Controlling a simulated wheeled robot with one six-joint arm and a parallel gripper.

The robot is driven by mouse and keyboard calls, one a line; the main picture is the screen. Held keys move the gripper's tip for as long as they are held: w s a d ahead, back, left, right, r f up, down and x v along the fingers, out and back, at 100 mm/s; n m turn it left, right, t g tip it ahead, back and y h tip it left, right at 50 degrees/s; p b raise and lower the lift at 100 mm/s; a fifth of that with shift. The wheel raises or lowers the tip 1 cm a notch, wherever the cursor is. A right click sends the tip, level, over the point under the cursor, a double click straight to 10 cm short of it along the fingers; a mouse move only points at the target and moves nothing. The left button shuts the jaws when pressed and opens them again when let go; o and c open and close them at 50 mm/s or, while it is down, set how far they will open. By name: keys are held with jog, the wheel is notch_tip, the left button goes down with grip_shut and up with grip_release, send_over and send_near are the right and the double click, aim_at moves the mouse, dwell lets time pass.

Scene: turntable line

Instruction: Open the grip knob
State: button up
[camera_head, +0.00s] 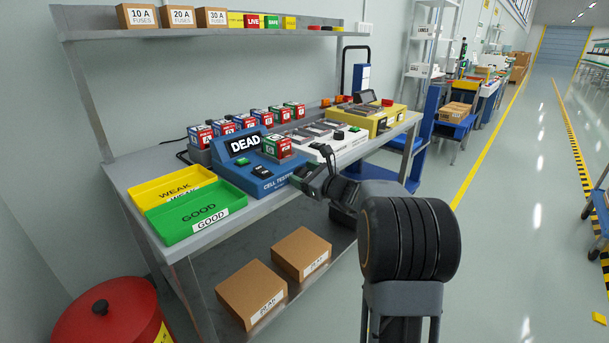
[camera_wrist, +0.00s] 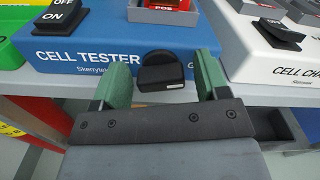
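The grip knob (camera_wrist: 161,72) is black and sits on the front of the blue cell tester (camera_wrist: 95,55). A small pale mark shows on its lower edge. My gripper (camera_wrist: 162,80) is open, with one green finger on each side of the knob. Gaps show between the knob and both fingers, so it is not held. In the head view my gripper (camera_head: 307,181) is at the right front corner of the cell tester (camera_head: 228,168), and the knob is hidden there. The tester's display (camera_head: 244,145) reads DEAD. A cell (camera_head: 278,147) stands in its slot.
A white charger (camera_head: 345,148) stands close on the right of the tester. Green GOOD (camera_head: 180,228) and yellow WEAK (camera_head: 150,191) trays lie to its left. Several cells stand behind. A red bin (camera_head: 112,318) is on the floor at left.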

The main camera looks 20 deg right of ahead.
jog(key=shift+o, duration=0.2)
jog(key=p+v, duration=0.2)
jog(key=v, duration=1.2)
jog(key=shift+r, duration=0.15)
notch_tip(320, 180, up, 9)
jog(key=a+m+g+h+p, duration=0.2)
jog(key=p, duration=2.4)
jog(key=shift+n+g+h, duration=0.5)
jog(key=shift+g+h, duration=0.2)
jog(key=f+x, duration=0.1)
jog(key=x, duration=0.4)
jog(key=f+p+x, duration=0.1)
jog(key=x, duration=0.3)
jog(key=s+f+x, duration=0.1)
jog(key=x, duration=0.4)
jog(key=shift+w+d+f+p, duration=0.15)
jog(key=shift+w+p, duration=0.05)
jog(key=shift+p, duration=0.1)
